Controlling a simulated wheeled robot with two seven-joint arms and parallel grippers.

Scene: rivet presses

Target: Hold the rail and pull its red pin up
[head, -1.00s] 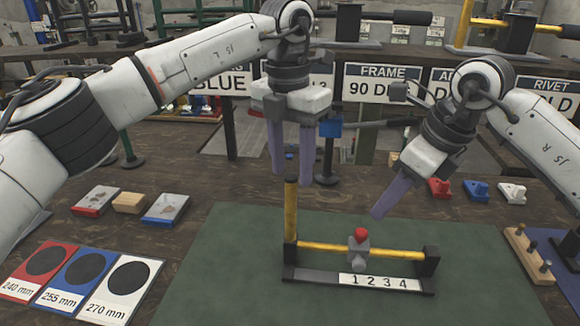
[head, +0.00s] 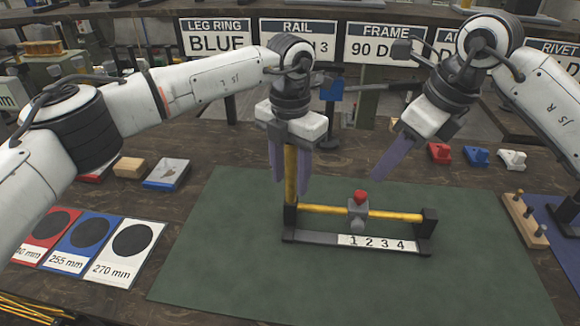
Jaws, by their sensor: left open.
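The rail (head: 320,210) is a yellow horizontal bar on a black base, lying on the green mat (head: 230,270). A yellow post (head: 291,170) stands upright at its left end. The red pin (head: 361,197) sits on top of a grey slider (head: 357,216) on the bar, behind the strip numbered 1 to 4 (head: 380,245). My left gripper (head: 290,184) points down, open, with one purple finger on either side of the post; I cannot tell whether they touch it. My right gripper (head: 386,180) hangs tilted above and behind the slider, apart from the pin; its fingers overlap in this view.
Red, blue and white cards with black discs (head: 80,245) lie at the left. Small blocks (head: 166,173) lie behind them. A wooden peg block (head: 524,220) is at the right. Red, blue and white parts (head: 476,156) stand at the back right. The mat's front is clear.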

